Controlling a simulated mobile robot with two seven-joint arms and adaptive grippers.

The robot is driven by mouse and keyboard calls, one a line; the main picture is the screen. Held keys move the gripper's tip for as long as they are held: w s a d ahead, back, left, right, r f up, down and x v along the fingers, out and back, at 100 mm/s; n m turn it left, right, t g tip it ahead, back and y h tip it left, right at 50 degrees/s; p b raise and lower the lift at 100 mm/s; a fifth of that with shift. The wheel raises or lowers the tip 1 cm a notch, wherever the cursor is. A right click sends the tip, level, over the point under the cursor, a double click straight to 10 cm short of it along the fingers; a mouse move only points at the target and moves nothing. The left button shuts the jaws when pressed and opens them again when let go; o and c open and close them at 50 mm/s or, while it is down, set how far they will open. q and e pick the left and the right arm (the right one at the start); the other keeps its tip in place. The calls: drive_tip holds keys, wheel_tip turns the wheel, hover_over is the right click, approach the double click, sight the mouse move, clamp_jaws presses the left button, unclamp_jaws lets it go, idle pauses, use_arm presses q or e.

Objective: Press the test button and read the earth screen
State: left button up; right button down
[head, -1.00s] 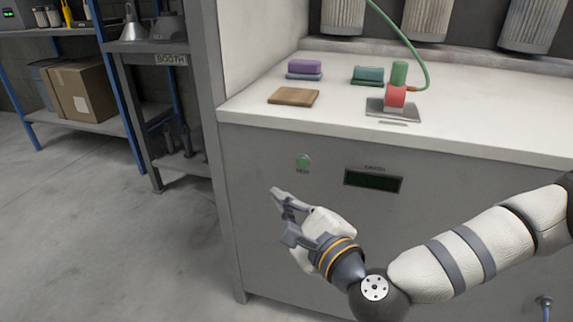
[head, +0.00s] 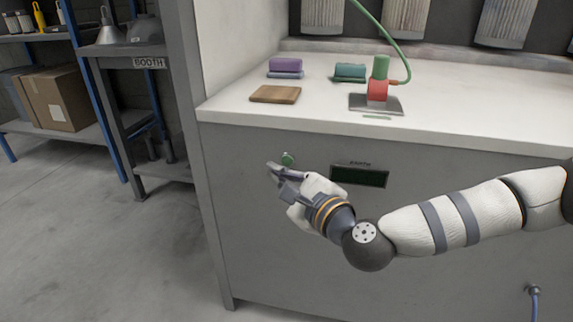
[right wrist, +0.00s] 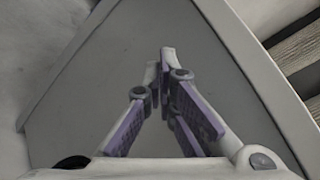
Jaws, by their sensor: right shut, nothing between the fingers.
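The green test button (head: 287,158) is on the grey front panel of the bench, near its left side. The earth screen (head: 359,176) is a dark rectangle to its right, with no readable text on it. My right gripper (head: 271,170) is shut and empty, its fingertips just below and left of the button in the head view and partly overlapping it. I cannot tell whether they touch it. In the right wrist view the closed fingers (right wrist: 166,55) point at the plain grey panel, and the button does not show. My left gripper is not in view.
On the white bench top (head: 235,103) are a wooden block (head: 275,94), a purple block (head: 285,65), a teal block (head: 350,71) and a red-and-green device (head: 378,88) with a green hose. Open floor lies at lower left.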

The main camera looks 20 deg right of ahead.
drive_tip(key=shift+w+d, duration=0.55)
drive_tip(key=shift+w, duration=0.25)
idle(0.9)
drive_tip(key=shift+w+d+b, duration=0.2)
drive_tip(key=shift+w+b, duration=0.1)
drive_tip(key=shift+w+d, duration=0.25)
drive_tip(key=shift+w, duration=0.1)
idle(0.7)
drive_tip(key=shift+s+a, duration=0.45)
drive_tip(key=shift+s, duration=0.25)
drive_tip(key=s+a, duration=0.1)
drive_tip(key=s, duration=0.1)
drive_tip(key=s+a+p, duration=0.1)
drive_tip(key=s, duration=0.1)
drive_tip(key=shift+a+p, duration=0.3)
drive_tip(key=shift+a, duration=0.1)
